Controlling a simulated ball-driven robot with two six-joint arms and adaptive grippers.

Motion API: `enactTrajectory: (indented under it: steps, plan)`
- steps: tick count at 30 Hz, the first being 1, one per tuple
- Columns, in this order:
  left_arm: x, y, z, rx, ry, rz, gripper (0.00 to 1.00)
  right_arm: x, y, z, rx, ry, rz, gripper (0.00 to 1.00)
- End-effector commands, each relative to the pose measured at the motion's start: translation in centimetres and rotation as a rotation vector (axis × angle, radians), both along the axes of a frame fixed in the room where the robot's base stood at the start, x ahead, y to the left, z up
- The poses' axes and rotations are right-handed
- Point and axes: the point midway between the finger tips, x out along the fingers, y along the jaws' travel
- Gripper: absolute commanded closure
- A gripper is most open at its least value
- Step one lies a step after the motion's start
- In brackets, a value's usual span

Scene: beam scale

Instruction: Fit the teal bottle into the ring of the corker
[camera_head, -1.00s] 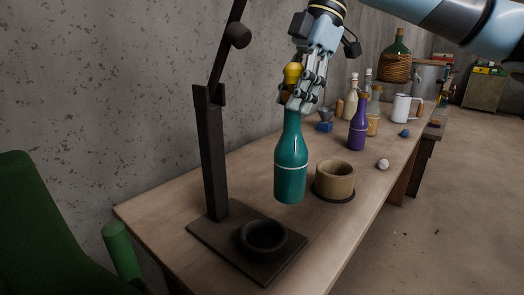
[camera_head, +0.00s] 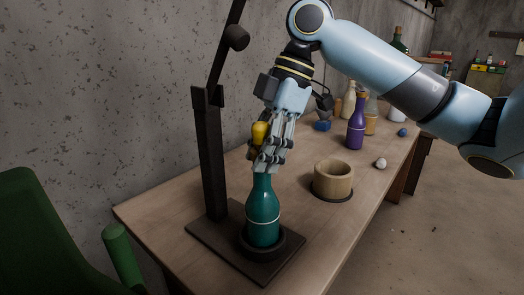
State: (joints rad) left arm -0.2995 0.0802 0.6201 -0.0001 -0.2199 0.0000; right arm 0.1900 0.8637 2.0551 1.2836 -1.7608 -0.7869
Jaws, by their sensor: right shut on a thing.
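The teal bottle (camera_head: 262,215) stands upright over the corker's base, its lower end at the dark ring (camera_head: 270,249). The ring's front rim hides the bottle's bottom, which appears to be inside the ring; whether it rests on the base I cannot tell. The corker (camera_head: 211,155) is a dark post on a flat base plate, with a lever and round knob above. My right gripper (camera_head: 265,165) is shut on the neck of the teal bottle from above, and its fingers hide the bottle's top. My left gripper is not in view.
A round tan pot (camera_head: 334,179) sits right of the corker on the wooden table (camera_head: 330,228). Behind it stand a purple bottle (camera_head: 356,125), a white ball (camera_head: 380,163) and several other vessels. A green chair (camera_head: 45,240) is at the left.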

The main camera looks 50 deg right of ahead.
Motion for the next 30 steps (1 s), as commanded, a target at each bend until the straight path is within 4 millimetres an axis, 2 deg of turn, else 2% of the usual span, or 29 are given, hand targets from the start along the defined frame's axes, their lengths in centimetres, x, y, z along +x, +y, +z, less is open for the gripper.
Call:
enactTrajectory:
  steps: [7, 8, 13, 23, 26, 30]
  plan:
    - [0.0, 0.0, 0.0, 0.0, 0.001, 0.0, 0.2, 0.0, 0.0, -0.1, 0.001, -0.003, 0.001, 1.0]
    - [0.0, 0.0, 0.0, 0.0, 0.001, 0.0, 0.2, 0.0, 0.0, -0.1, 0.0, 0.0, 0.0, 0.65]
    - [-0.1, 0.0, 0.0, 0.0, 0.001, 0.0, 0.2, 0.0, 0.0, -0.1, 0.0, 0.0, 0.0, 0.44]
    - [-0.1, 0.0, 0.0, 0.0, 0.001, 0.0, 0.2, 0.0, -0.2, 0.4, -0.003, -0.002, 0.0, 0.44]
    - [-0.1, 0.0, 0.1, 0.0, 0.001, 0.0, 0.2, -0.1, -0.7, 1.6, -0.005, -0.003, 0.0, 0.44]
    - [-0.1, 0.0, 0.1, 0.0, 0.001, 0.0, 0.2, -0.5, -1.9, 4.5, -0.008, -0.003, -0.001, 0.44]
